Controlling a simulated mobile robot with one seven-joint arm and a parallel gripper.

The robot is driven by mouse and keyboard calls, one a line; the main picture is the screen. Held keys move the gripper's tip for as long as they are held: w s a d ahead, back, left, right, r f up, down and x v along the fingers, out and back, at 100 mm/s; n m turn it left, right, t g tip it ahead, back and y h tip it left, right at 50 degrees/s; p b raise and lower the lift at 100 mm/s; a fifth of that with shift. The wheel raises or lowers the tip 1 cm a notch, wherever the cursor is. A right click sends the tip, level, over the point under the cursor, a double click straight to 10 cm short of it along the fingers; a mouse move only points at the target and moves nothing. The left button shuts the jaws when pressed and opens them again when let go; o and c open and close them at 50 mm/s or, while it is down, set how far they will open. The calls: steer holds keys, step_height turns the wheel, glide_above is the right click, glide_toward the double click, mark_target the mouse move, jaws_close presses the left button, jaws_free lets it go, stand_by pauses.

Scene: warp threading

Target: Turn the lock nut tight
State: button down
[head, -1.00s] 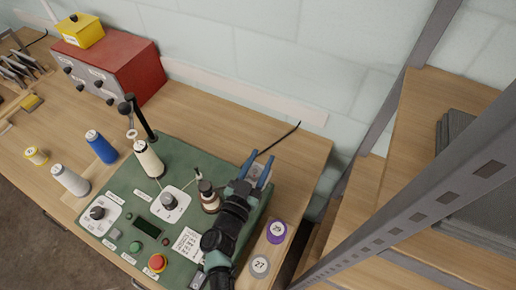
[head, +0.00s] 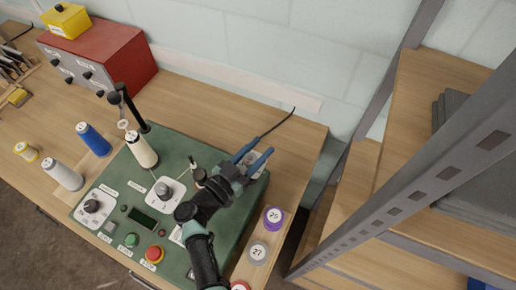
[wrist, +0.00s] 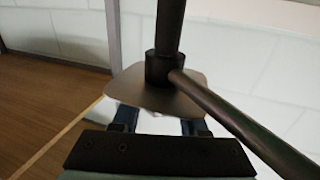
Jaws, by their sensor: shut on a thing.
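The green control panel (head: 215,235) lies on the bench. My gripper (head: 265,145) is at its far right corner, with its blue fingers pointing to the upper right. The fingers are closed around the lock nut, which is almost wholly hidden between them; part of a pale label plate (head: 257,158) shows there. In the wrist view the finger bases show at the bottom (wrist: 160,125). Ahead of them are a grey-brown plate (wrist: 140,92), a dark upright post with a collar (wrist: 163,66) and a dark slanted rod (wrist: 245,125), close to the camera.
A purple spool (head: 273,217) and a grey spool (head: 258,252) stand right of the panel. A cream cone (head: 141,150) and a black post (head: 130,106) stand on the left. A metal rack (head: 400,205) rises at the right. The wall is behind.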

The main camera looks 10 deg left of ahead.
steer(key=shift+c, duration=2.2)
jaws_free()
steer(key=b+v, duration=0.2)
steer(key=v, duration=1.1)
